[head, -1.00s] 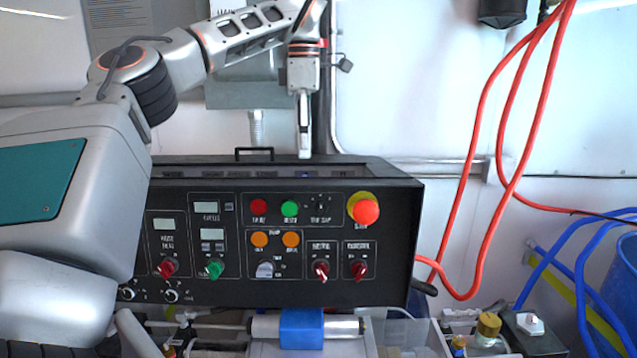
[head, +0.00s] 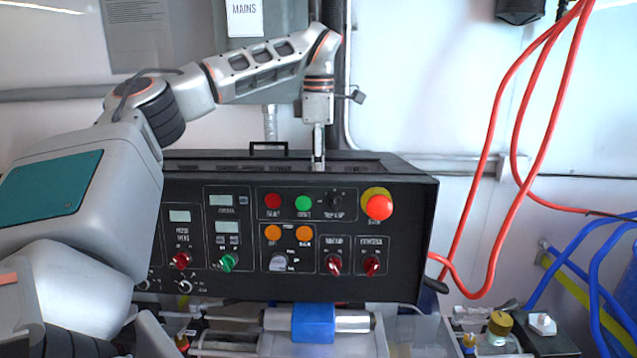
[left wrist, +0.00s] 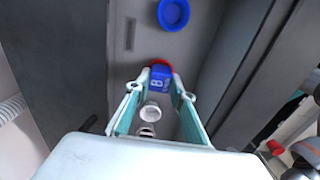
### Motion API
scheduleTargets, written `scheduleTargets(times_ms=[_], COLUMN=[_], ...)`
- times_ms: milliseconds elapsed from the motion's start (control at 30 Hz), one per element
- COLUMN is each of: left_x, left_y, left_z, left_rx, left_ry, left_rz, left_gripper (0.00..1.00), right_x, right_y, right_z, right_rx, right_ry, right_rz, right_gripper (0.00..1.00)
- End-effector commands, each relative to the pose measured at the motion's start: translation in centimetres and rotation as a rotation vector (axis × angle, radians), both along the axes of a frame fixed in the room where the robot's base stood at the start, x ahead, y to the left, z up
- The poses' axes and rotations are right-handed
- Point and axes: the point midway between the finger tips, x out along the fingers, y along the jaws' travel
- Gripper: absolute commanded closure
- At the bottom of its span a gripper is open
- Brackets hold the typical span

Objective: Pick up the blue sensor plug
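The blue sensor plug (left wrist: 160,77) shows in the left wrist view, with a pale mark on its face and a red ring just behind it. My left gripper (left wrist: 160,86) has its two fingers on either side of the plug. I cannot tell whether the fingers press on it or stand slightly apart. In the head view, my left gripper (head: 318,167) points straight down at the open top of the black control box, and the plug is hidden there. My right gripper is in neither view.
A blue round ring (left wrist: 173,14) lies beyond the plug inside the grey box. The control panel (head: 300,285) has knobs, lamps and a red stop button (head: 379,207). A black handle (head: 268,146) stands behind the gripper. Red hoses (head: 515,165) hang at right.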

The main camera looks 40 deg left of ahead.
Motion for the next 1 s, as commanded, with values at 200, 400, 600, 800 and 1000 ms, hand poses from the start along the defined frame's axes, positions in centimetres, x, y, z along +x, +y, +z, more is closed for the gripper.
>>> scheduleTargets(times_ms=[200,400,600,800,1000], left_x=[0.0,0.0,0.1,0.1,0.1], left_y=[0.0,0.0,0.0,-0.1,0.0], left_z=[0.0,0.3,3.1,7.1,9.6], left_rx=[0.0,0.001,0.002,0.003,0.003], left_ry=[0.0,-0.001,-0.006,-0.002,-0.001], left_rz=[0.0,0.0,0.002,0.001,0.001], left_gripper=[1.0,1.0,1.0,1.0,1.0], right_x=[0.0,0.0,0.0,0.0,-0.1], right_y=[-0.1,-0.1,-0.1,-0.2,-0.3], right_z=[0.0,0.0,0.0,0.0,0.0], right_rx=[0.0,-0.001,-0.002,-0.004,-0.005], right_ry=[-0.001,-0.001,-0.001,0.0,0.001], right_rz=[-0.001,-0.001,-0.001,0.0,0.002], right_gripper=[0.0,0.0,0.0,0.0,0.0])
